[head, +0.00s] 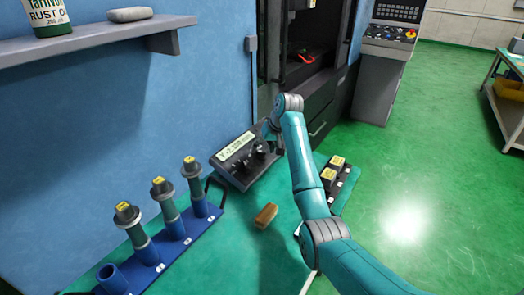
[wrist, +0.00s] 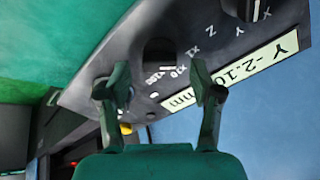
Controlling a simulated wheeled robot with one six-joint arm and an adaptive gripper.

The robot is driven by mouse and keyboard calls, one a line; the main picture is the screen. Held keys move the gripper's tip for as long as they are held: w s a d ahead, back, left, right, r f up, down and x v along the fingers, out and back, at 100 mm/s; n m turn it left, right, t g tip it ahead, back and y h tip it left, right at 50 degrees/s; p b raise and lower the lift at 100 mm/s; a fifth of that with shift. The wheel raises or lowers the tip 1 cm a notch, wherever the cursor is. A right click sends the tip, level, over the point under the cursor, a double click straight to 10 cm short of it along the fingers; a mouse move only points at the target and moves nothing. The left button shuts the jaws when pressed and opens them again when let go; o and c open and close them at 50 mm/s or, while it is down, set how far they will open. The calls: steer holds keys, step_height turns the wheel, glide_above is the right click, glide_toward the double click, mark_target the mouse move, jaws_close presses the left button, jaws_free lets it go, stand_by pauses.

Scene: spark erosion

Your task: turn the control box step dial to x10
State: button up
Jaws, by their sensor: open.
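The grey control box (head: 238,165) stands on the teal bench by the blue wall, its lit display (head: 237,147) reading Y -2.1 and more. In the wrist view the control box (wrist: 120,45) appears upside down. Its dark step dial (wrist: 160,50) has x1, x10 and x100 printed around it. A white mark on the dial's edge faces the x10 and x100 side; I cannot tell which it meets. My gripper (wrist: 157,82) is open and empty, its fingers spread either side of the dial's line and apart from it. In the head view my gripper (head: 263,146) is over the box, partly hidden.
An axis dial (wrist: 246,8) marked X, Y, Z sits beside the step dial. A blue rack (head: 185,240) with several tool holders stands left. A black tray (head: 342,180) with yellow-labelled blocks is right.

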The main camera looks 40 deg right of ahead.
steer(key=shift+x, duration=0.95)
steer(key=c, duration=1.1)
steer(key=shift+c, duration=0.2)
steer(key=shift+m, duration=0.3)
steer(key=m, duration=0.4)
steer(key=shift+m, duration=0.4)
steer(key=shift+m+h, duration=0.3)
steer(key=shift+m, duration=1.9)
steer(key=shift+g, duration=0.3)
